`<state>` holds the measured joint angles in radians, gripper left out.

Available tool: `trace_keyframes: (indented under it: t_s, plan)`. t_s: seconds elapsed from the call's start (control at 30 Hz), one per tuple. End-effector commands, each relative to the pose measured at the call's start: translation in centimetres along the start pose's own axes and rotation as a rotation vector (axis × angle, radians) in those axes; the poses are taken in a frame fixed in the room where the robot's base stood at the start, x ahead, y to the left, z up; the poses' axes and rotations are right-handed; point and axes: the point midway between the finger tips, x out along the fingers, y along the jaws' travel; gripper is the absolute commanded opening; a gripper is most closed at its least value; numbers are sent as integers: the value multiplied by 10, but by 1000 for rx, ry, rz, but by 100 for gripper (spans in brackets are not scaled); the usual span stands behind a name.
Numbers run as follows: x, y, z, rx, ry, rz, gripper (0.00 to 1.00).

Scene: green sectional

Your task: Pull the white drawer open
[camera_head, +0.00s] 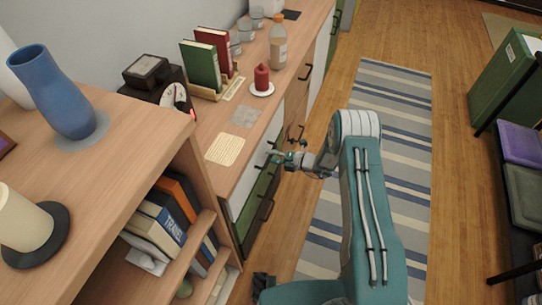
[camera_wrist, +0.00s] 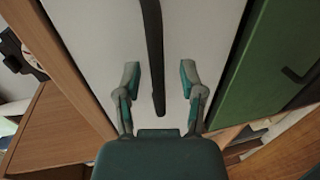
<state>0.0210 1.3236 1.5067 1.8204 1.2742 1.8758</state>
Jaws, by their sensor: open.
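The white drawer (camera_wrist: 95,40) fills the middle of the wrist view, its front flat and pale. Its long dark handle (camera_wrist: 154,55) runs down the picture and ends between the fingers. My gripper (camera_wrist: 159,70) is open, with one finger on each side of the handle. A gap shows between each finger and the handle in the picture; I cannot tell the depth between them. In the head view my gripper (camera_head: 275,156) is at the cabinet front, just below the counter edge. There the white drawer (camera_head: 243,198) shows as a narrow strip, partly hidden by the gripper.
A green drawer front (camera_wrist: 265,65) adjoins the white one. The wooden counter (camera_head: 210,115) holds a red candle (camera_head: 262,78), books (camera_head: 203,66) and a bottle (camera_head: 278,45). A bookshelf (camera_head: 110,190) stands at left. The striped rug (camera_head: 395,120) is clear beyond my arm.

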Motion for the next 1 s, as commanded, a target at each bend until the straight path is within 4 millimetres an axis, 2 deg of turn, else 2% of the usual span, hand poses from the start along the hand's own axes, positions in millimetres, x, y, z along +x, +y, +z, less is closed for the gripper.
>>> trace_keyframes:
  t_s: [0.3,0.33,0.43,0.47,0.77,0.87,1.0]
  plan:
    - [5,0,0,1,-1,0,51]
    - [5,0,0,0,-1,0,47]
    - [5,0,0,0,0,0,2]
    - [5,0,0,0,0,0,0]
    - [2,-2,0,2,-1,-3,0]
    - [-6,-4,1,3,-3,-4,0]
    - [-30,-10,1,7,-6,-5,0]
